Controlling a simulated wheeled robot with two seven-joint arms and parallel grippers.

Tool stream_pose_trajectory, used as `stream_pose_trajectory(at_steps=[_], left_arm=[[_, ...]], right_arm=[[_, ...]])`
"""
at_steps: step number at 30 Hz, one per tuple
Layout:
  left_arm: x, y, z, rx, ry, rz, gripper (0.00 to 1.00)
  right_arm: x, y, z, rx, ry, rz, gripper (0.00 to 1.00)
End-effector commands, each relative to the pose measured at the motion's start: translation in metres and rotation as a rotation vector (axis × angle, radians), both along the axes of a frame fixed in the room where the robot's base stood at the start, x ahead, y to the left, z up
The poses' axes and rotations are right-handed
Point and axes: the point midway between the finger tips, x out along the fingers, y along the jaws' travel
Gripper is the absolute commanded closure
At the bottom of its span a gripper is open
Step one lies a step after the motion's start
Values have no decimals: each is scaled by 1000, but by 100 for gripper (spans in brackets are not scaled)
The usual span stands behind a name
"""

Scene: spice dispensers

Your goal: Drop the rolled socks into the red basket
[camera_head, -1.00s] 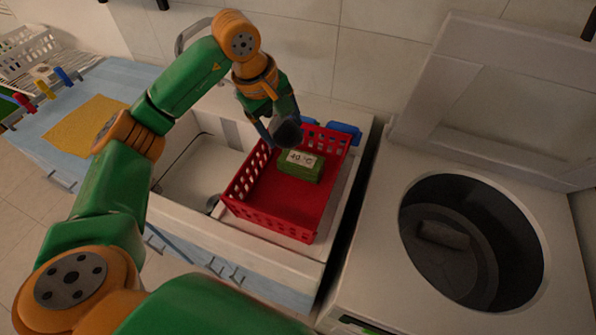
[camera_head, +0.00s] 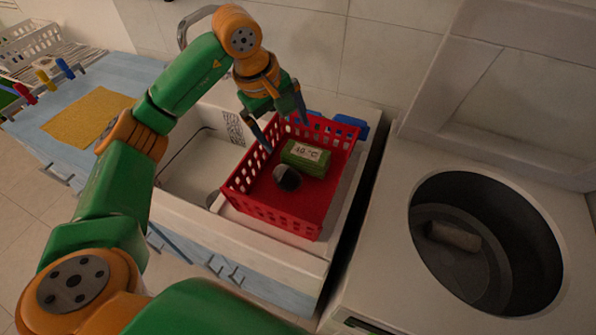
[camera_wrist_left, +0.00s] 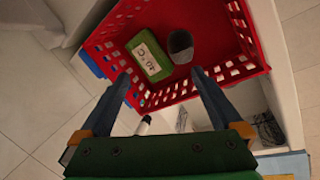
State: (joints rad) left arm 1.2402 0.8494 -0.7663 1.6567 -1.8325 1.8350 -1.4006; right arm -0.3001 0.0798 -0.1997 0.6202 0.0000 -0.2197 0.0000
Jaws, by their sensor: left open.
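The rolled socks (camera_head: 287,178), a dark grey bundle with a lighter end, lie inside the red basket (camera_head: 272,213), beside a green box labelled 40 °C (camera_head: 305,157). The socks also show in the left wrist view (camera_wrist_left: 181,46), on the basket floor right of the green box (camera_wrist_left: 151,58). My left gripper (camera_head: 287,136) is open and empty above the basket's back left rim, apart from the socks. In the left wrist view its fingers (camera_wrist_left: 160,80) are spread wide with nothing between them. My right gripper is not in view.
The basket stands on the white sink counter, right of the sink basin (camera_head: 195,170). A blue object (camera_head: 350,122) is behind it. An open top-loading washer (camera_head: 487,243) stands at right with a pale item inside. A yellow cloth (camera_head: 88,119) lies at left.

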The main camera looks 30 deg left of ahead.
Motion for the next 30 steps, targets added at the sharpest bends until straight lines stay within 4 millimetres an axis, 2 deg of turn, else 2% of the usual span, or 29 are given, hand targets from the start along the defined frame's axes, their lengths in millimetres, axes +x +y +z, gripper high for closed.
stream_pose_trajectory(at_steps=[3,8,21,23,27,30], left_arm=[[-7,4,24,0,-9,0,0],[-14,6,47,0,-5,0,0],[-16,7,52,1,-1,-1,0],[-16,7,60,0,-2,-1,0],[-16,7,98,0,-2,-1,0],[-16,7,114,1,-1,-1,0]], right_arm=[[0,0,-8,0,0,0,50],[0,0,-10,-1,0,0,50],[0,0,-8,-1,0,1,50],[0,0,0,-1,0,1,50],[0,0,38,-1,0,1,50],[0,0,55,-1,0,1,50]])
